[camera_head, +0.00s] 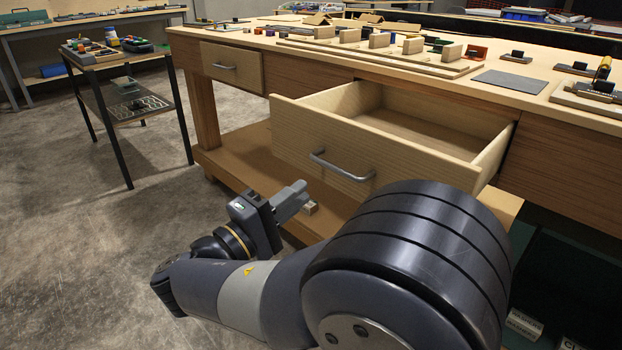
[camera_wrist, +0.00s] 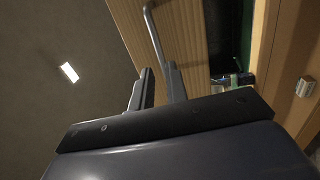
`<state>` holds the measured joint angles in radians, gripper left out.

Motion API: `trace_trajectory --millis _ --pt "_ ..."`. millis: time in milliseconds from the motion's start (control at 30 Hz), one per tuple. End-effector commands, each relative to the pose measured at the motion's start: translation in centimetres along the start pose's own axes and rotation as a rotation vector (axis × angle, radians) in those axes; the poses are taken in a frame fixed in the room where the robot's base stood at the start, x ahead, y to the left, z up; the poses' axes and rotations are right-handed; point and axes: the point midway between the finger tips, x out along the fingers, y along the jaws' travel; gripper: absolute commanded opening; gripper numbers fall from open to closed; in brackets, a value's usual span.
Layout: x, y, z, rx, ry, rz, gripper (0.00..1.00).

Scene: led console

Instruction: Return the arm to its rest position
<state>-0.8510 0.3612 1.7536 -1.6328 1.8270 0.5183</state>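My gripper (camera_head: 300,195) hangs in front of the workbench, just left of and below the handle (camera_head: 342,170) of the pulled-out wooden drawer (camera_head: 385,150). The wrist view shows its two fingers (camera_wrist: 160,75) apart with nothing between them. The drawer's front panel (camera_wrist: 185,45) and metal handle (camera_wrist: 153,38) lie beyond the fingertips, and the handle appears clear of them. My arm bends across the lower middle of the head view. The visible part of the drawer's inside looks empty.
The workbench (camera_head: 560,85) holds a wooden board with blocks (camera_head: 380,45), a grey mat (camera_head: 510,82) and small parts. A closed drawer (camera_head: 232,66) sits left of the open one. A black-legged side table (camera_head: 95,60) stands at left. The concrete floor (camera_head: 80,230) is clear.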

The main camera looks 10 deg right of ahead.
Motion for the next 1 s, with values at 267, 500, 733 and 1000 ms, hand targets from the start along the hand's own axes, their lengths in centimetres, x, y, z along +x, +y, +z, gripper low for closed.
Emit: trace_trajectory --millis 267,500,733,1000 --pt "-1.0 -0.1 0.0 -0.001 -0.001 0.0 0.15" --pt "-0.9 -0.1 0.0 0.0 -0.001 0.0 0.15" --pt "1.0 -0.1 0.1 0.003 -0.004 0.0 0.15" --pt "5.6 -0.1 0.1 0.003 -0.006 0.001 0.15"
